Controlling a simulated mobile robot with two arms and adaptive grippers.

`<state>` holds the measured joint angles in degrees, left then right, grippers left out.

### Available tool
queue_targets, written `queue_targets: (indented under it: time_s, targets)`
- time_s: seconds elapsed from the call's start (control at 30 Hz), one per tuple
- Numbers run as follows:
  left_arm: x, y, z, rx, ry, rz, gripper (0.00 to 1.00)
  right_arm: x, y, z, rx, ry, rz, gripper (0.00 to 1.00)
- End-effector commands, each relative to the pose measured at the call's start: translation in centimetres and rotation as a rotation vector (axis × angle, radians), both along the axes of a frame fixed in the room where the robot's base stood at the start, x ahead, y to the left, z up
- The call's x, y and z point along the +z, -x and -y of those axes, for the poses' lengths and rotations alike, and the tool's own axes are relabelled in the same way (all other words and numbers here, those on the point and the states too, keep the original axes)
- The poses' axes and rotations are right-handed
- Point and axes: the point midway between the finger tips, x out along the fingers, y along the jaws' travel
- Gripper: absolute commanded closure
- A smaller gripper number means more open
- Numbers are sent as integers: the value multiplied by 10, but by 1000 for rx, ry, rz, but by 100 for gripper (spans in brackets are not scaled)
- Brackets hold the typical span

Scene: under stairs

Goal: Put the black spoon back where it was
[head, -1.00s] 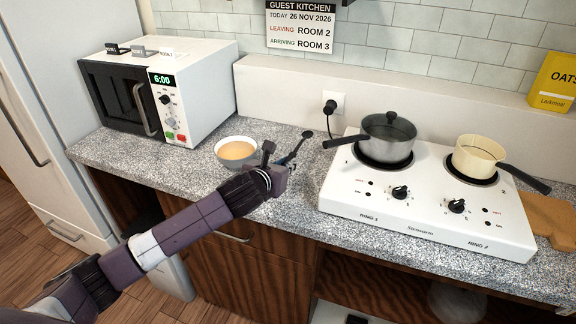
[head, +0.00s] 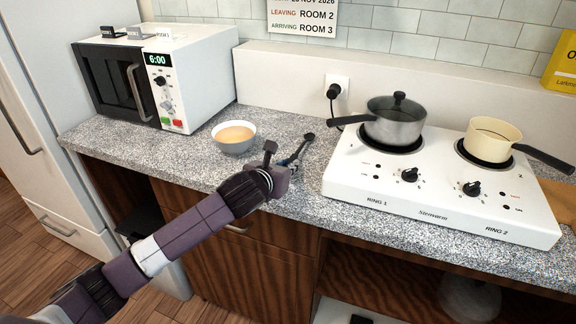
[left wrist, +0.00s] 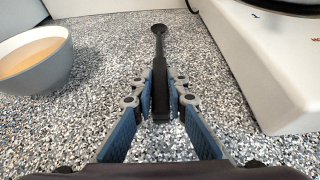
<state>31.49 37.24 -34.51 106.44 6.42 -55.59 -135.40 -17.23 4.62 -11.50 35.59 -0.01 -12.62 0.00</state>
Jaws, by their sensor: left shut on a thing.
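The black spoon (left wrist: 159,50) points away from my left gripper (left wrist: 160,95) in the left wrist view, its bowl end at the far tip. The gripper's blue-padded fingers are shut on its handle. In the head view the spoon (head: 306,142) shows only in part, above the speckled counter between the soup bowl and the hob. The left gripper (head: 286,168) there is partly hidden by its own wrist. Whether the spoon touches the counter is hard to tell. My right gripper does not show.
A white bowl of orange soup (head: 233,147) stands left of the gripper, and a microwave (head: 195,75) behind it. A white hob (head: 430,205) at right carries a grey pan (head: 393,124) and a cream pan (head: 490,142). The counter (head: 190,155) is clear between bowl and hob.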

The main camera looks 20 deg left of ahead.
Motion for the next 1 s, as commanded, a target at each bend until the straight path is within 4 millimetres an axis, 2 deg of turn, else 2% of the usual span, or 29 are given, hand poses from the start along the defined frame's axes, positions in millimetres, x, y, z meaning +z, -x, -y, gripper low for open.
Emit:
queue_targets:
  time_s: [0.5, 0.53, 0.7, 1.0]
  targets:
    - [-6, 0, 0, 0, 0, 1, 100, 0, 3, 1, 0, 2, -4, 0]
    - [-5, 0, 0, 0, 0, 1, 83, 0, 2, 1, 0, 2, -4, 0]
    - [-5, 0, 0, 0, 0, 1, 66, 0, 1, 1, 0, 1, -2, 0]
    - [-5, 1, 0, 0, 0, 0, 66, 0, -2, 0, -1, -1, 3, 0]
